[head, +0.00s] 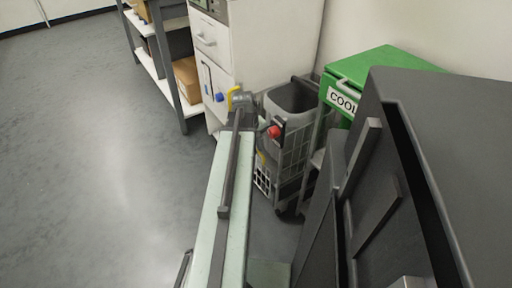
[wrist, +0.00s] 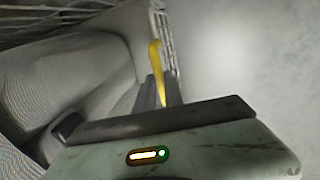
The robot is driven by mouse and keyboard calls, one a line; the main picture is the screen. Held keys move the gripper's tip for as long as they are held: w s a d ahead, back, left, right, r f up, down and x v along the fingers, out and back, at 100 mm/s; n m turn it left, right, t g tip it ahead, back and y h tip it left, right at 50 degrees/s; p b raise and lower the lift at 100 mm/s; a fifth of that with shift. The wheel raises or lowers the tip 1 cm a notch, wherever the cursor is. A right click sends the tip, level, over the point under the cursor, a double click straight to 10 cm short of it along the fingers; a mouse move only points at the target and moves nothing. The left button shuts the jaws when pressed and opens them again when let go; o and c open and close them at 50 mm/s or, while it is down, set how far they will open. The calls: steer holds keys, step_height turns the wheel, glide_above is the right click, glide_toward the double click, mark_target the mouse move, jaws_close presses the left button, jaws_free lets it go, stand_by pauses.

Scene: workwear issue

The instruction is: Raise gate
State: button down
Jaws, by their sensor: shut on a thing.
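My gripper (head: 240,99) is at the far end of my pale green arm, beside a grey wheeled cage cart (head: 296,150). In the wrist view the dark fingers of my gripper (wrist: 158,94) are shut on a narrow yellow handle (wrist: 155,58), which stands up between them. A bit of yellow also shows by the gripper in the head view (head: 234,90). The cart has mesh sides, a red knob (head: 273,132) and a grey tub (head: 292,98) in its top. I cannot tell which mesh panel is the gate; my arm hides part of the cart.
A white drawer cabinet (head: 212,48) with a blue knob (head: 221,97) stands behind the gripper. A shelf with a cardboard box (head: 187,78) is left of it. A green cooler (head: 385,65) and dark panels (head: 450,130) crowd the right. The floor (head: 90,150) at left is clear.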

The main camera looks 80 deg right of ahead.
step_height(320, 180, up, 14)
steer(key=p, duration=1.2)
steer(key=shift+p, duration=0.3)
steer(key=c, duration=1.5)
jaws_free()
steer(key=shift+o, duration=0.2)
step_height(320, 180, up, 8)
steer(key=w+a+p, duration=0.1)
steer(key=p, duration=0.6)
steer(key=shift+f, duration=0.2)
